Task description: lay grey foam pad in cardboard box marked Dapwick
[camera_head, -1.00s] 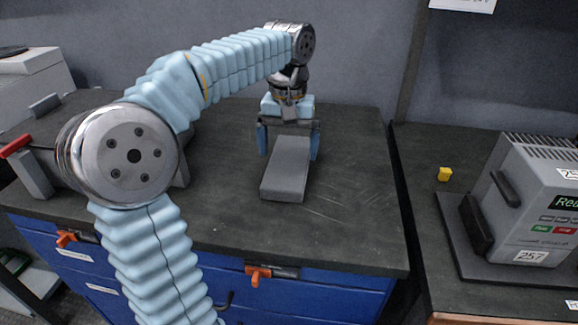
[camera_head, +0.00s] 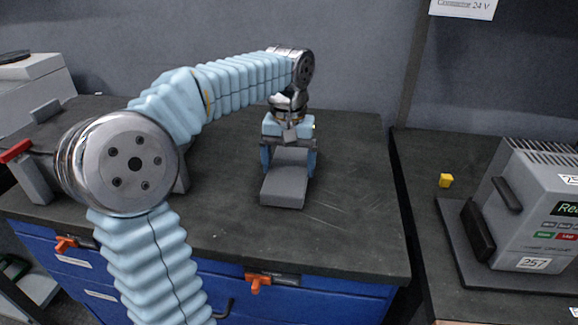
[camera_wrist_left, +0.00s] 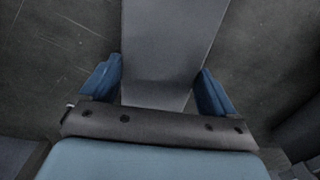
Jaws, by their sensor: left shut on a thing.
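The grey foam pad (camera_head: 285,188) is a long flat block over the dark bench top. My left gripper (camera_head: 288,160) has its two blue fingers on either side of the pad's far end and is shut on it. In the left wrist view the pad (camera_wrist_left: 172,45) runs away from between the fingers of the gripper (camera_wrist_left: 160,88). I cannot tell whether the pad touches the bench. No cardboard box marked Dapwick shows in these frames. My right gripper is not in view.
The dark bench top (camera_head: 345,220) is clear around the pad, above blue drawers (camera_head: 330,301) with orange latches. A vise with a red handle (camera_head: 16,151) stands left.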

